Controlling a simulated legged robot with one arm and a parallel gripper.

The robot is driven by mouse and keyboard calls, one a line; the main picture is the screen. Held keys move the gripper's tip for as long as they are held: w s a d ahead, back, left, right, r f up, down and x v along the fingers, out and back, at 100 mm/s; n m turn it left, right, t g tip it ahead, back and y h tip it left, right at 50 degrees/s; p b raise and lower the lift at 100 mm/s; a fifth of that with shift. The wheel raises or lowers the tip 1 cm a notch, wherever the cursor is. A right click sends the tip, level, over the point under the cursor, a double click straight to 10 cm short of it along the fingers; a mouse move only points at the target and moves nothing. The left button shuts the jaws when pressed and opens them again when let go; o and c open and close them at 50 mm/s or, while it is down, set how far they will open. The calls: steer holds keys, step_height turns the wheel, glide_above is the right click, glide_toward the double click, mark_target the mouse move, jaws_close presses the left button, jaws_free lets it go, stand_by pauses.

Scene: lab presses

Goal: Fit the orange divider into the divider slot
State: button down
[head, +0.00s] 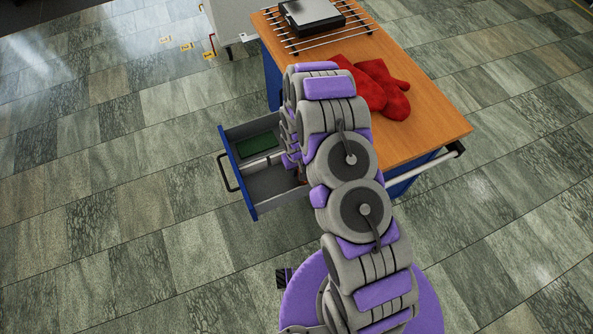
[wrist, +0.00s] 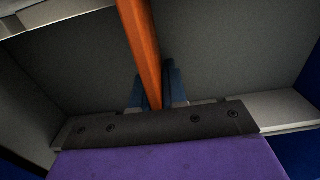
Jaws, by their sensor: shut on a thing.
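The orange divider (wrist: 145,50) shows in the wrist view as a long thin bar running from the top edge down to my gripper. My gripper (wrist: 154,92) is shut on it, with one dark blue finger on each side. The open drawer (head: 270,187) has a blue front and grey inside, and my gripper's end of the arm is over or in its right part. My arm hides the gripper and the divider in the head view. I cannot make out the divider slot, or whether the divider touches the drawer.
A green item (head: 258,145) lies in the drawer's back compartment, behind a pale cross wall (head: 262,162). The wooden bench top (head: 425,120) holds red mitts (head: 378,90) and a wire rack (head: 290,42) with a dark device (head: 312,17). The floor left of the drawer is clear.

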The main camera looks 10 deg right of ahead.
steer(key=shift+f, duration=0.35)
steer(key=shift+r, duration=0.1)
steer(key=c, duration=1.2)
jaws_free()
steer(key=shift+o, duration=0.2)
